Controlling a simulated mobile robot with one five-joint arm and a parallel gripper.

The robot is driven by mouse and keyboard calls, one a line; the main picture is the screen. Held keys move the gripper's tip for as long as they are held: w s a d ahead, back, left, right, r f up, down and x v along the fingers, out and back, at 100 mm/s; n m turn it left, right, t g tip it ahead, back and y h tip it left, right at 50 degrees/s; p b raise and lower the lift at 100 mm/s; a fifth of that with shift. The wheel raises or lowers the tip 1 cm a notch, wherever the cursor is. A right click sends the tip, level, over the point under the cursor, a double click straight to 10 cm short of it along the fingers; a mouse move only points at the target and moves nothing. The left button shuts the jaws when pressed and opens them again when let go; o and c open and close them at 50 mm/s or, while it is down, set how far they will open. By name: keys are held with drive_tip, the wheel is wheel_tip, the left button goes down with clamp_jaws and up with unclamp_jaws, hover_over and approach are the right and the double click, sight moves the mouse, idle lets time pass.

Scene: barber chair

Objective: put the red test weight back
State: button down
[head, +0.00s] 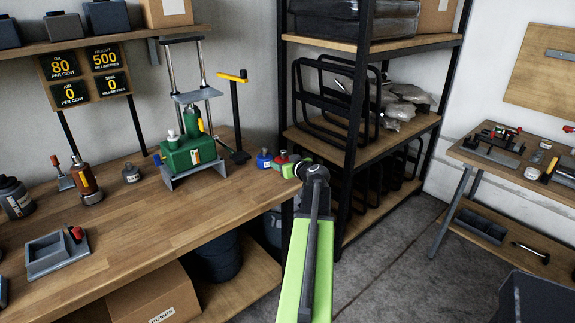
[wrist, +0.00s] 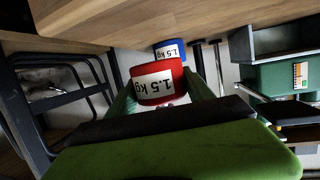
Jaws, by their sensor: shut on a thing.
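The red test weight (head: 281,157), labelled 1.5 kg in the wrist view (wrist: 157,82), sits between the two green fingers of my gripper (head: 287,166). The gripper is shut on it, with a finger on each side in the wrist view (wrist: 160,92). The weight is at the right back corner of the wooden workbench (head: 150,225); I cannot tell whether it touches the top. A blue weight (head: 263,159) stands just left of it in the head view and beyond it in the wrist view (wrist: 170,50). The wrist picture is upside down.
A green pump rig (head: 180,155) with a yellow-handled lever (head: 235,110) stands left of the weights. A black metal shelf rack (head: 350,130) stands close on the right. A grey tray (head: 58,250) and an orange cylinder (head: 84,182) are on the left. The bench middle is clear.

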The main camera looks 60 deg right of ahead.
wheel_tip(320, 180, down, 4)
drive_tip(key=b, duration=0.4)
drive_tip(key=shift+r, duration=0.1)
drive_tip(key=shift+c, duration=2)
unclamp_jaws()
drive_tip(key=shift+s+a+r, duration=0.1)
drive_tip(key=shift+s+a, duration=0.05)
drive_tip(key=p+v, duration=0.3)
drive_tip(key=v, duration=0.8)
drive_tip(key=shift+s+a+p, duration=0.2)
drive_tip(key=shift+s+p, duration=0.1)
drive_tip(key=shift+p, duration=0.05)
